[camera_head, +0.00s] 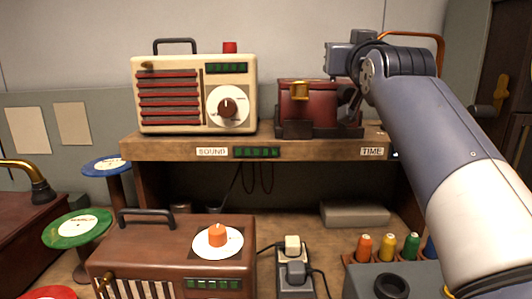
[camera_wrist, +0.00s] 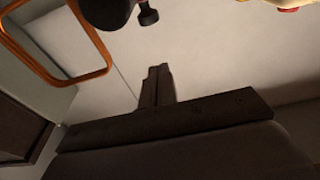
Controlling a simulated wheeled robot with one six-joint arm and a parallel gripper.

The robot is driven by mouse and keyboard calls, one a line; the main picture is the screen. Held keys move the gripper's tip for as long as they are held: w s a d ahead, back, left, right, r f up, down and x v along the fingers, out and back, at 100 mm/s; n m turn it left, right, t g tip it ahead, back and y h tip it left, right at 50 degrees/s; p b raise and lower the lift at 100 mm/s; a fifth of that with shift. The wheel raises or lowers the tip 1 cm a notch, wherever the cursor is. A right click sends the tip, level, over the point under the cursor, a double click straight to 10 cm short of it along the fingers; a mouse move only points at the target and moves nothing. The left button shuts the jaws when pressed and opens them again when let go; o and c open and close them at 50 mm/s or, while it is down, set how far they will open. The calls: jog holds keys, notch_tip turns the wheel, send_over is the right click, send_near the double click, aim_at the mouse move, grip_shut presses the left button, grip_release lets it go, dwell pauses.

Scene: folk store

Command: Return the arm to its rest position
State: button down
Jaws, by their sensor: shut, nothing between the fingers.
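My arm (camera_head: 440,120) reaches in from the lower right of the head view, up to the shelf's right end. My gripper's wrist end is beside the right side of a dark red box (camera_head: 305,100) with a gold clasp. The fingertips are partly hidden there, and I cannot tell whether they touch the box. In the wrist view my gripper (camera_wrist: 156,72) shows two dark fingers pressed together, with nothing between them, against a pale wall.
A cream radio (camera_head: 195,95) stands on the wooden shelf (camera_head: 185,148), left of the box. An orange frame (camera_head: 441,60) is behind my arm; an orange frame (camera_wrist: 108,55) shows in the wrist view. Below are a brown radio (camera_head: 170,255), plugs (camera_head: 293,270) and coloured spools (camera_head: 388,246).

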aim_at(335, 83)
jog(key=w, duration=0.7)
jog(key=shift+w+r, duration=0.15)
jog(key=shift+r, duration=0.25)
jog(key=shift+f+b, duration=0.3)
jog(key=shift+b, duration=0.1)
jog(key=shift+f+b, duration=0.65)
jog(key=shift+f, duration=0.1)
jog(key=shift+r, duration=0.1)
